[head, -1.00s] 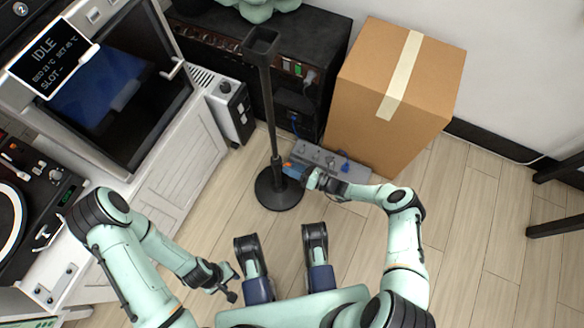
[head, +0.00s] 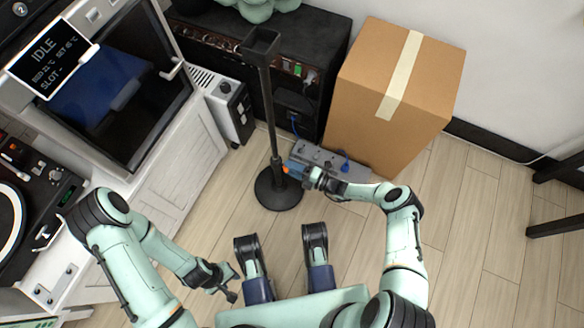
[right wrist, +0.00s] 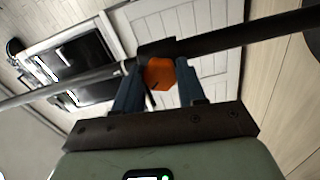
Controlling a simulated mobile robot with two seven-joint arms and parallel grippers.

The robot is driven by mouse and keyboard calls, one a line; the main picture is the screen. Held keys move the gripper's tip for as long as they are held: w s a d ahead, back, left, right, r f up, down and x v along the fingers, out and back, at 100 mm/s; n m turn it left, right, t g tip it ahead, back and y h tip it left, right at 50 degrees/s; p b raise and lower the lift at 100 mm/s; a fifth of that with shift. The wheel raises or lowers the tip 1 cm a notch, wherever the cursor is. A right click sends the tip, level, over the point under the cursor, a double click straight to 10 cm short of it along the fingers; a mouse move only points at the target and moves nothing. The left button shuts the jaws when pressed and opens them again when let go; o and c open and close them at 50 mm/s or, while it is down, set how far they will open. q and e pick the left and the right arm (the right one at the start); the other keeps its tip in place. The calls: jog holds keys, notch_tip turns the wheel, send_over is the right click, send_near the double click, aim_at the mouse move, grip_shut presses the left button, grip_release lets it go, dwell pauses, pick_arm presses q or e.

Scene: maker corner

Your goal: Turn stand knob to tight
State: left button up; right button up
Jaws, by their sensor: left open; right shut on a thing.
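A black stand (head: 268,105) rises from a round base (head: 278,191) on the floor. It has a slim pole and a square cup-like top. An orange knob (head: 285,170) sits low on the pole. In the right wrist view the orange knob (right wrist: 159,73) lies between the two blue fingers, with a dark line on its face, and the pole passes behind it. My right gripper (head: 291,168) is shut on the knob. My left gripper (head: 234,285) is open and empty, low and left of the stand, apart from it.
A cardboard box (head: 390,95) stands right of the stand. A grey power strip (head: 318,157) lies on the floor in front of it. A black cabinet (head: 320,50) is behind, and a white machine (head: 175,150) is at the left.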

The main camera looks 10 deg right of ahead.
jog(key=shift+s+f+m, duration=0.1)
jog(key=shift+m, duration=3.6)
jog(key=o, duration=1.1)
jog(key=shift+c, duration=0.2)
jog(key=shift+d, duration=0.1)
pick_arm(q)
jog(key=w, duration=0.1)
jog(key=w+r+t+p, duration=0.1)
jog(key=w, duration=0.1)
jog(key=shift+d+r+p, duration=0.2)
jog(key=shift+p, duration=0.1)
pick_arm(e)
jog(key=v, duration=1.3)
jog(key=shift+s+d, duration=0.1)
